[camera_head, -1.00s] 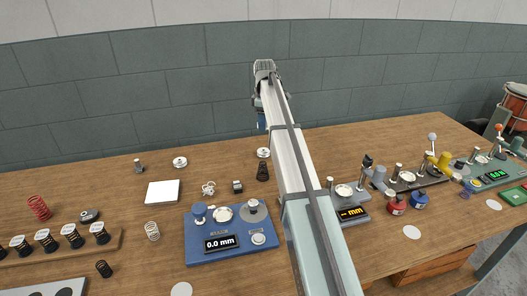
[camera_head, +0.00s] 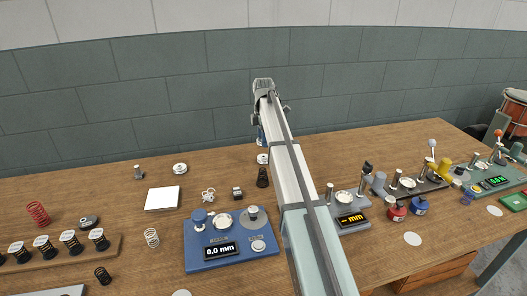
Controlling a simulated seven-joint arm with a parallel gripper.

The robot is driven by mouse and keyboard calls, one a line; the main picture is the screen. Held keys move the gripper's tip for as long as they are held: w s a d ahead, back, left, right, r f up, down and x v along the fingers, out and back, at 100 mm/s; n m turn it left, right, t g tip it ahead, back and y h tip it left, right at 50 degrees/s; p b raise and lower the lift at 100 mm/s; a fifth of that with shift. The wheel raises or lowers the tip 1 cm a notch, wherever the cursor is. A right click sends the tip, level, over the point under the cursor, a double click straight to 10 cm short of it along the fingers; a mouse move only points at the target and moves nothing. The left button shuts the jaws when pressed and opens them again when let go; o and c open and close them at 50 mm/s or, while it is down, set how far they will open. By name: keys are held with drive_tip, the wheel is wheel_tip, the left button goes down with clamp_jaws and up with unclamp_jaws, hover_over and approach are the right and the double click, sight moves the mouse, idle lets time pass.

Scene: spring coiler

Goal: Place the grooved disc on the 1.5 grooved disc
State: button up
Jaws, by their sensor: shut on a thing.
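My arm reaches away over the table and bends down at its far end. My gripper (camera_head: 262,143) hangs there, small and partly hidden behind my arm, just above a pale round disc (camera_head: 262,158). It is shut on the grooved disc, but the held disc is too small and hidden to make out. Whether it touches the pale disc below, I cannot tell. Another pale grooved disc (camera_head: 180,168) lies at the back left of the table. No size marking on either disc is readable.
A dark cone-shaped piece (camera_head: 262,178) stands just in front of the gripper. A blue gauge reading 0.0 mm (camera_head: 212,258) and a white pad (camera_head: 162,198) are nearer left. Several devices stand on the right.

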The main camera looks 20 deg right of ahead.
sight(263, 157)
drive_tip(key=shift+f, duration=2.95)
drive_tip(key=shift+f, duration=0.1)
drive_tip(key=o, duration=1.3)
wheel_tip(263, 157, up, 12)
drive_tip(key=shift+r, duration=0.1)
